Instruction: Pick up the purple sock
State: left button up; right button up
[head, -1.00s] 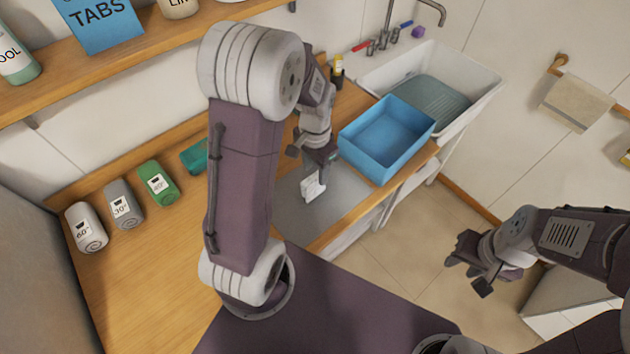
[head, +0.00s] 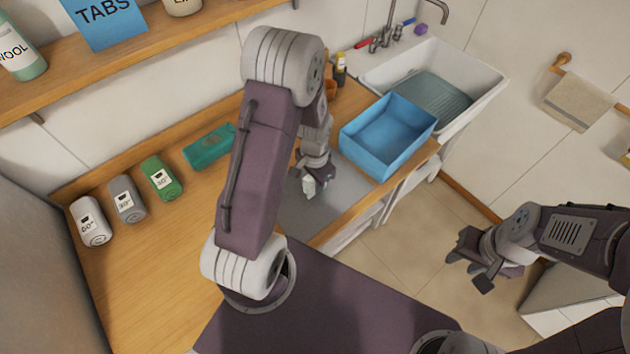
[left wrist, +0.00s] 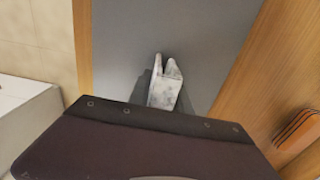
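I cannot make out a purple sock in either view. A small purple item (head: 420,30) lies on the sink's back rim, too small to identify. My left gripper (head: 309,180) points down over the grey mat (head: 345,190). A whitish, mottled piece (head: 309,188) shows at its fingertips; it also shows in the left wrist view (left wrist: 165,88), just past the dark gripper housing. I cannot tell whether it is held or lies on the mat, and the fingers' gap is hidden. My right gripper (head: 468,268) is open and empty over the floor at the right.
A blue tray (head: 388,170) stands right of the left gripper, before the white sink (head: 490,88). A teal box (head: 208,147) and green (head: 161,178), grey (head: 127,199) and white (head: 91,221) rolls with labels line the wooden counter (head: 150,270). Its middle is clear.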

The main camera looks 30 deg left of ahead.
pick_arm(q)
grip_shut()
jog(key=shift+r, duration=0.1)
jog(key=shift+w+r, duration=0.1)
jog(key=shift+r, duration=0.25)
notch_tip(320, 180, up, 3)
jog(key=shift+f, duration=0.15)
jog(key=w+d+r+b, duration=0.1)
jog(key=w+d+r, duration=0.5)
jog(key=d, duration=0.4)
jog(key=shift+r, duration=0.7)
